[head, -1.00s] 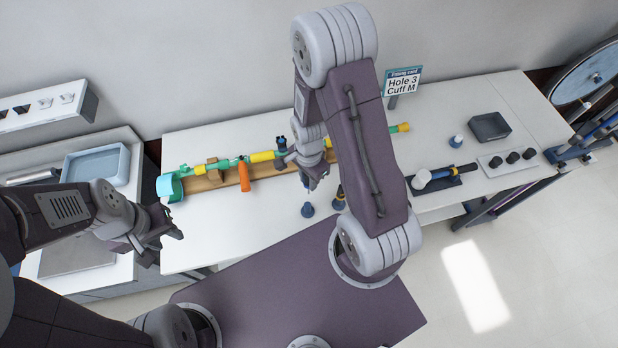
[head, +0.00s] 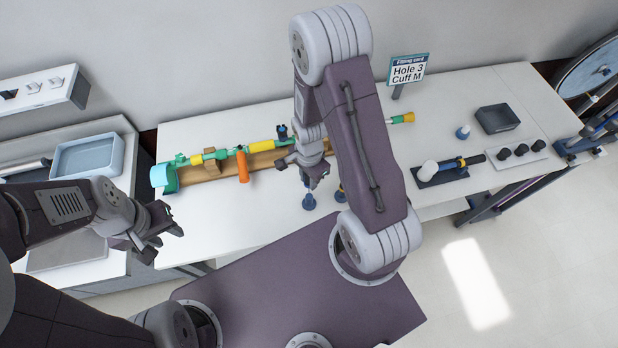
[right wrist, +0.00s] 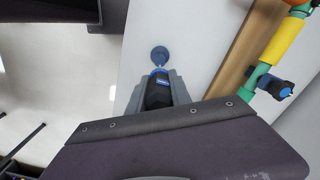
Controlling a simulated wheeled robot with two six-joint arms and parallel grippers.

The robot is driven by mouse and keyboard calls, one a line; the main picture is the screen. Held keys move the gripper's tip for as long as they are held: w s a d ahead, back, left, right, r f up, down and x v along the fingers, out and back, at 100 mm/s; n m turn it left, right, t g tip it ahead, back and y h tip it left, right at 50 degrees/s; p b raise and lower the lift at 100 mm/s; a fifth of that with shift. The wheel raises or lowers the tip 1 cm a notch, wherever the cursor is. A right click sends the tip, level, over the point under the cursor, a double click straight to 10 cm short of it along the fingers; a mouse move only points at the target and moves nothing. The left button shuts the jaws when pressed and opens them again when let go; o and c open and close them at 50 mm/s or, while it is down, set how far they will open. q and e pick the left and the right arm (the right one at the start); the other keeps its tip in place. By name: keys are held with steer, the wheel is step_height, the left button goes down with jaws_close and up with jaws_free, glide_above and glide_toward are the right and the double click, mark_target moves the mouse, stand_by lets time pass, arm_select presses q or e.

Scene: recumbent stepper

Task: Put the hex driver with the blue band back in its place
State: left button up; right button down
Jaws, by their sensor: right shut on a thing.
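The hex driver with the blue band (right wrist: 158,90) has a dark handle and shows between the fingers in the right wrist view. My right gripper (head: 314,180) is shut on that handle above the table's front part. A round blue stand (right wrist: 159,54) lies just beyond the handle's end; it also shows below the gripper in the head view (head: 309,202). The driver's shaft is mostly hidden, so I cannot tell whether its tip is in the stand. My left gripper (head: 172,227) is open and empty off the table's left front corner.
A second dark stand (head: 341,193) is partly behind my right arm. A long yellow and green assembly with an orange handle (head: 242,166) lies along a wooden rail behind.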

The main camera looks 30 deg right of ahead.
stand_by(0.5)
steer(key=shift+f, duration=0.3)
stand_by(0.4)
steer(key=shift+f+b, duration=3.45)
steer(key=shift+f, duration=0.85)
steer(key=c, duration=1.1)
jaws_free()
steer(key=shift+r, duration=0.1)
step_height(320, 180, up, 9)
steer(key=shift+r, duration=0.1)
